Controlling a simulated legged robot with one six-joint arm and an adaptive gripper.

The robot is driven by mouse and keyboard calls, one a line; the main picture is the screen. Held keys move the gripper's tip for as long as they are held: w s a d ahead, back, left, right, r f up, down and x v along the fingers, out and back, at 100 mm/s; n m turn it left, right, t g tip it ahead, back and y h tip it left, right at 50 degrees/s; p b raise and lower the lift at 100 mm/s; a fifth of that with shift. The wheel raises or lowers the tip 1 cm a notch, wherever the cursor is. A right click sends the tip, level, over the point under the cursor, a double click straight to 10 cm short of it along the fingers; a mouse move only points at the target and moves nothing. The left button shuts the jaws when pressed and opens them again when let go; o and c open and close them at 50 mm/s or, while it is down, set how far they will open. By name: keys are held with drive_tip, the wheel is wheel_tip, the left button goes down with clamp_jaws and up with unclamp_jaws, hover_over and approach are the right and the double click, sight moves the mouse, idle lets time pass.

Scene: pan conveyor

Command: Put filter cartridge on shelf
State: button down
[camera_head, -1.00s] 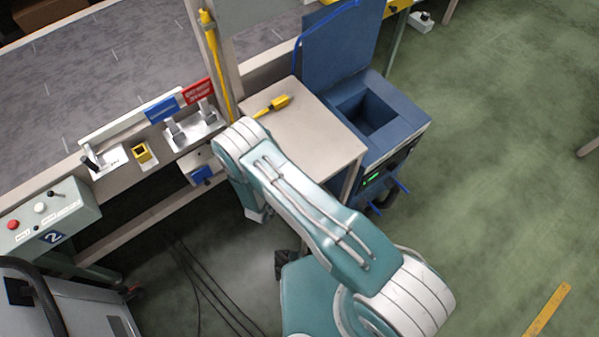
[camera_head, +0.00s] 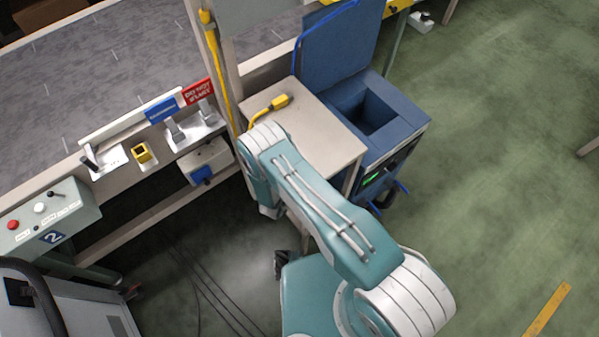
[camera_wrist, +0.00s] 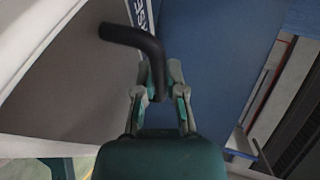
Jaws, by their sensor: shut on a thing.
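My gripper (camera_wrist: 163,100) shows in the wrist view, its two fingers on either side of the lower end of a black bent tube-like piece (camera_wrist: 135,38). It is shut on that piece, which bends up and to the left. I cannot tell whether this piece belongs to the filter cartridge; nothing else is clearly the cartridge. In the head view my arm hides the gripper and whatever it holds. A beige flat top (camera_head: 315,128) stands beyond my arm; I cannot tell if it is the shelf.
A yellow plug and cable (camera_head: 281,101) lie on the beige top. A blue open-topped machine (camera_head: 405,118) stands to its right. A conveyor frame with red and blue signs (camera_head: 163,110) and a control box (camera_head: 45,215) are at left.

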wheel_tip(320, 180, down, 2)
drive_tip(key=shift+f, duration=0.2)
drive_tip(key=shift+w+d+f, duration=0.15)
drive_tip(key=shift+f, duration=0.2)
drive_tip(key=c, duration=0.7)
unclamp_jaws()
drive_tip(key=v, duration=1.2)
